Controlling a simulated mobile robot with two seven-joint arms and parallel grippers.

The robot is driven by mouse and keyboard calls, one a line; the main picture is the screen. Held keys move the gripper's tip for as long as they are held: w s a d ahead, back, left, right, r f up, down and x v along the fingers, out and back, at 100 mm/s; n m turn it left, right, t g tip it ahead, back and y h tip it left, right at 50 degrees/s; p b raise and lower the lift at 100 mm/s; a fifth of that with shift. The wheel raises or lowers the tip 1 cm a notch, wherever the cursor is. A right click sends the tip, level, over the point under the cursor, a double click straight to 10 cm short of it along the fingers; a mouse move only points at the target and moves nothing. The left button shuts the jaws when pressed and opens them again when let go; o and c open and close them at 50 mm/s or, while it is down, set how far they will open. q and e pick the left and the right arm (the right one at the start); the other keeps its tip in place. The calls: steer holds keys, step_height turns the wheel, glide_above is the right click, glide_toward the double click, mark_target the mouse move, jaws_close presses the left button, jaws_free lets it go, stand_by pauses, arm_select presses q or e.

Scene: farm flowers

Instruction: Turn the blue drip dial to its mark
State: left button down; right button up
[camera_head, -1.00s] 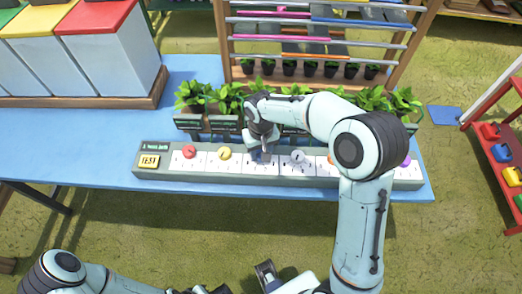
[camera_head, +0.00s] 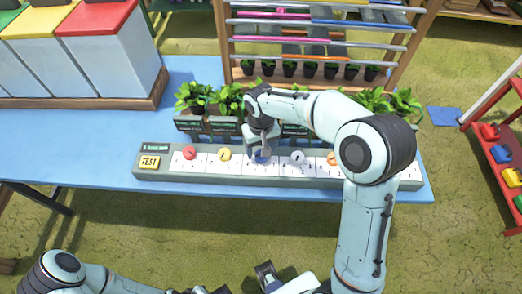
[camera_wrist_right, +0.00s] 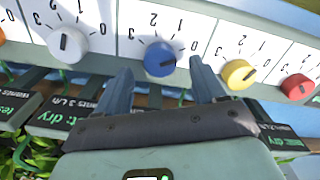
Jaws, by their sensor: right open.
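The blue drip dial (camera_head: 262,157) is a round knob on the long grey panel (camera_head: 150,175), third from the left in the head view. In the right wrist view the blue dial (camera_wrist_right: 160,58) shows a dark pointer line pointing roughly right, with printed numbers around its far side. My right gripper (camera_wrist_right: 160,70) is open, its two fingers apart on either side of the dial's near edge. The dial is not gripped; I cannot tell whether a finger touches it. At the bottom of the head view, parts of my left arm show; its finger state is unclear.
The yellow dial (camera_wrist_right: 238,74) and white dial (camera_wrist_right: 67,43) flank the blue one closely; a red dial (camera_wrist_right: 297,87) is further right. Potted plants (camera_head: 190,97) with dark labels stand behind the panel. Blue table (camera_head: 90,140) is clear at left.

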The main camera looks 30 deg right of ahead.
step_height(320, 180, up, 11)
steer(key=p, duration=0.1)
steer(key=shift+f, duration=0.2)
stand_by(0.5)
